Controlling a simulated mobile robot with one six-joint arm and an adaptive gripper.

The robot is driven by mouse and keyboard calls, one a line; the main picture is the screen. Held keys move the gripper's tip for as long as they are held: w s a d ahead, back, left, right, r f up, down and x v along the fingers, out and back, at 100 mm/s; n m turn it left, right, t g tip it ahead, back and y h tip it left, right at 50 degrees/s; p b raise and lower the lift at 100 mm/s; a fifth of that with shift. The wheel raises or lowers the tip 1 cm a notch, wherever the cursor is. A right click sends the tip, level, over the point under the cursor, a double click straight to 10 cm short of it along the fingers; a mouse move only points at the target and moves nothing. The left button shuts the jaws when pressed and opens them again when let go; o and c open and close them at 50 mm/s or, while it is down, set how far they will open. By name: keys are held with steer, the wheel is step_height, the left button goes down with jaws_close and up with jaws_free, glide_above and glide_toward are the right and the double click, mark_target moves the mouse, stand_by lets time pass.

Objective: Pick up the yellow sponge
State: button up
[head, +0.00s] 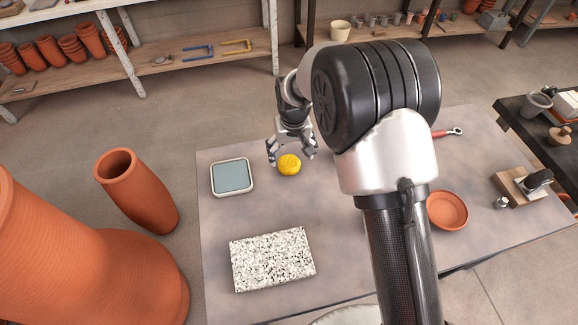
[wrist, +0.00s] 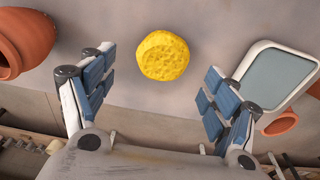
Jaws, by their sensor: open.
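The round yellow sponge (head: 289,164) lies on the grey table, right of a square tray with a blue-grey inside. In the wrist view the sponge (wrist: 164,56) shows whole, ahead of and between my two fingers. My gripper (head: 291,157) is open and empty, with its fingers spread just above and behind the sponge in the head view. The wrist view shows my gripper (wrist: 158,85) with a wide gap between the blue-padded fingers. I see no contact with the sponge.
The tray (head: 250,190) stands near the sponge; a speckled slab (head: 273,260) lies at the table's front. A terracotta saucer (head: 447,210) and red-handled tool (head: 446,133) are to the right. Tall terracotta vessels (head: 140,195) stand left of the table.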

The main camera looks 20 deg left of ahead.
mark_target(289, 162)
steer(key=shift+w+a+f+b, duration=0.15)
steer(key=shift+f+b, duration=0.35)
steer(key=shift+f, duration=0.85)
steer(key=shift+w+a+f+b, duration=0.1)
steer(key=shift+a+f+b, duration=0.3)
steer(key=shift+f, duration=0.95)
steer(key=shift+d+r, duration=0.1)
steer(key=shift+d, duration=0.1)
steer(key=shift+c, duration=0.2)
steer(key=c, duration=0.9)
steer(key=shift+r, duration=0.1)
step_height(289, 162, up, 20)
steer(key=p, duration=0.5)
steer(key=shift+s, duration=0.1)
steer(key=o, duration=0.3)
steer(key=c, duration=0.4)
